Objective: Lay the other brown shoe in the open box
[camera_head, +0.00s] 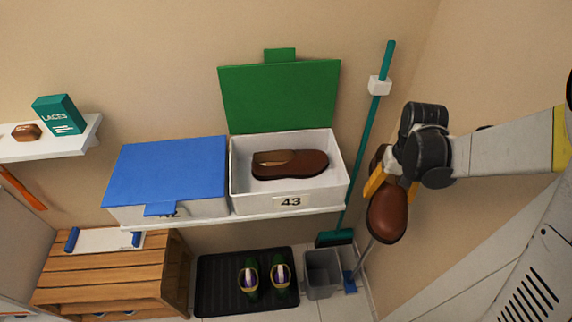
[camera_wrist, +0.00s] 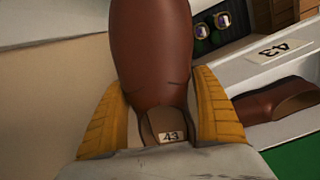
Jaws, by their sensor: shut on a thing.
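A brown shoe (camera_head: 387,212) is held in my gripper (camera_head: 390,186), right of the shelf, with its toe hanging down and towards the camera. In the wrist view my gripper (camera_wrist: 165,115) has its yellow fingers on both sides of the held shoe (camera_wrist: 152,45), and a 43 label shows inside it. The open white box (camera_head: 333,197) marked 43 stands on the shelf with its green lid (camera_head: 280,95) raised at the back. Another brown shoe (camera_head: 290,164) lies in it, toe to the right. My gripper is apart from the box, to its right.
A closed box with a blue lid (camera_head: 168,172) stands left of the open box. A teal broom (camera_head: 366,140) leans on the wall between the open box and my gripper. Below are a grey bin (camera_head: 321,272), a black tray (camera_head: 220,282) with dark shoes, and a wooden bench (camera_head: 100,275).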

